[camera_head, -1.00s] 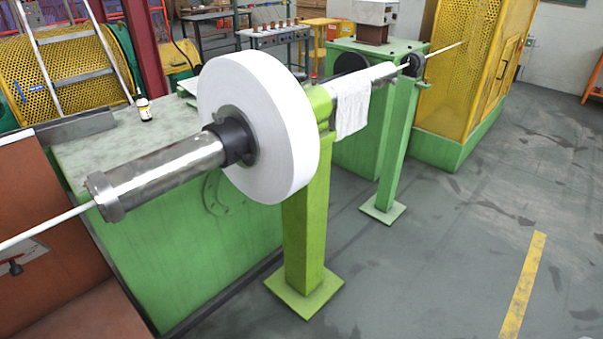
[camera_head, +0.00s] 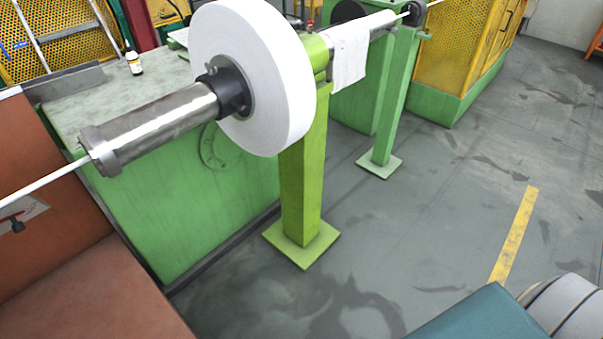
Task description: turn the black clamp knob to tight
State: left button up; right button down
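A black clamp collar (camera_head: 231,92) sits on the steel shaft (camera_head: 150,128), against the near face of the large white roll (camera_head: 285,80). A small dark bump (camera_head: 204,79) shows at the collar's left edge; I cannot tell whether it is the clamp knob or how tight it is. Neither of my grippers is in view.
A green post (camera_head: 303,185) on a square foot holds the shaft. A green cabinet (camera_head: 205,225) stands behind the shaft, with a small bottle (camera_head: 134,63) on top. A white cloth (camera_head: 348,62) hangs beyond the roll. The grey floor (camera_head: 430,210) on the right is mostly clear.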

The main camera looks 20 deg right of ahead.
aim_at(296, 25)
jog(key=i+l, duration=0.1)
jog(key=l, duration=0.2)
jog(key=l+z, duration=0.15)
jog(key=l, duration=0.2)
jog(key=i+l, duration=0.15)
jog(key=l, duration=0.15)
jog(key=i+l+z, duration=0.25)
jog(key=i, duration=0.15)
jog(key=i+z, duration=0.3)
jog(key=i, duration=0.1)
